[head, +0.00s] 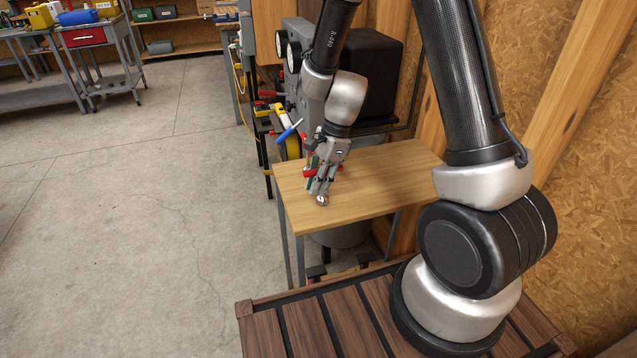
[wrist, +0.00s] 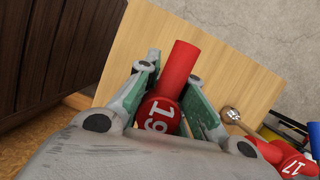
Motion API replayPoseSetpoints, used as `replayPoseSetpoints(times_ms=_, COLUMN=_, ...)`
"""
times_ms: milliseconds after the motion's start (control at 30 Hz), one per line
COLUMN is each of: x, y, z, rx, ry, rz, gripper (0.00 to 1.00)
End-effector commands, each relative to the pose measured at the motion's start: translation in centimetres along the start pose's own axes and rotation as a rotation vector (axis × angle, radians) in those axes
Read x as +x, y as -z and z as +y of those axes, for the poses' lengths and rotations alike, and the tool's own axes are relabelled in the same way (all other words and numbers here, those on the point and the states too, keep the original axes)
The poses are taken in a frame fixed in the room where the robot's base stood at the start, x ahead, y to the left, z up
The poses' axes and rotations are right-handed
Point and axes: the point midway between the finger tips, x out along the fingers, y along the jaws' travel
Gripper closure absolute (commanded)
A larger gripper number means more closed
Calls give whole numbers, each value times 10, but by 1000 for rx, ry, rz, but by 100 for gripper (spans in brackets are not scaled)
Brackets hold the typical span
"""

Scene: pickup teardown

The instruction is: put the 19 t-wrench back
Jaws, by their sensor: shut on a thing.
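The 19 T-wrench (wrist: 180,68) has a red handle with a white "19" on its hub, which faces the wrist camera. My gripper (wrist: 177,98) is shut on this handle, with a green-padded finger on each side. In the head view my gripper (head: 322,180) is low over the small wooden table (head: 385,170), with red showing beside the fingers. A shiny metal end (head: 322,201) shows just below the fingers. I cannot tell whether it touches the table. The held wrench's shaft is hidden in the wrist view.
A red tool marked "17" (wrist: 293,166) is at the lower right of the wrist view. A metal socket end (wrist: 231,114) shows near it. A blue-handled tool (head: 289,131) and a yellow ring-shaped thing (head: 293,147) are beyond the table's left edge. The table's right part is bare.

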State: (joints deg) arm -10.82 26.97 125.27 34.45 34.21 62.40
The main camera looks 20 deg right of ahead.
Motion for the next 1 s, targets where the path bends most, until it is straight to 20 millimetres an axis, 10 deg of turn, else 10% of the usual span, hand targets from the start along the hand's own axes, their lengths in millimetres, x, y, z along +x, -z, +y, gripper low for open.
replayPoseSetpoints(times_ms=100, x=2, y=0, z=0, rx=0, ry=0, rz=0, gripper=100)
replayPoseSetpoints(times_ms=267, x=2, y=0, z=0, rx=0, ry=0, rz=0, gripper=67)
replayPoseSetpoints(times_ms=667, x=-6, y=0, z=0, rx=-1, ry=2, rz=-1, gripper=67)
replayPoseSetpoints(times_ms=1000, x=-78, y=0, z=-1, rx=0, ry=6, rz=-1, gripper=67)
